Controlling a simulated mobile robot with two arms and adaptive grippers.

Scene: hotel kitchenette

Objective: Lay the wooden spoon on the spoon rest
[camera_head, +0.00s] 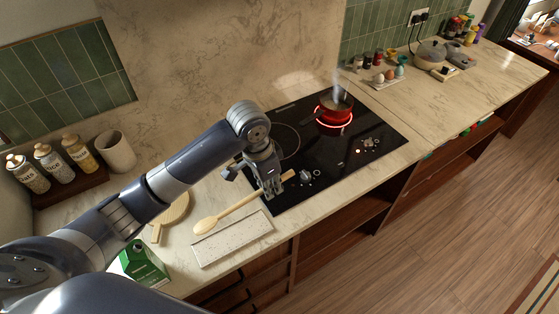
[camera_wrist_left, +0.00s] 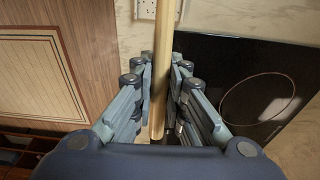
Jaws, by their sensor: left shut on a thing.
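The wooden spoon (camera_head: 235,211) is pale, with its bowl toward the left and its handle toward the cooktop. My left gripper (camera_head: 272,192) is shut on its handle near the cooktop's left edge. In the left wrist view the handle (camera_wrist_left: 164,70) runs between the fingers of the left gripper (camera_wrist_left: 161,95). The spoon rest (camera_head: 232,239) appears to be the pale speckled rectangular tray near the counter's front edge. The spoon's bowl shows just beyond the tray's back left side. I cannot tell whether the spoon touches the counter. My right gripper is not in view.
A round wooden board (camera_head: 174,209), a green carton (camera_head: 143,262), a beige canister (camera_head: 117,151) and labelled bottles (camera_head: 78,153) stand left. Counter right of the cooktop has free room.

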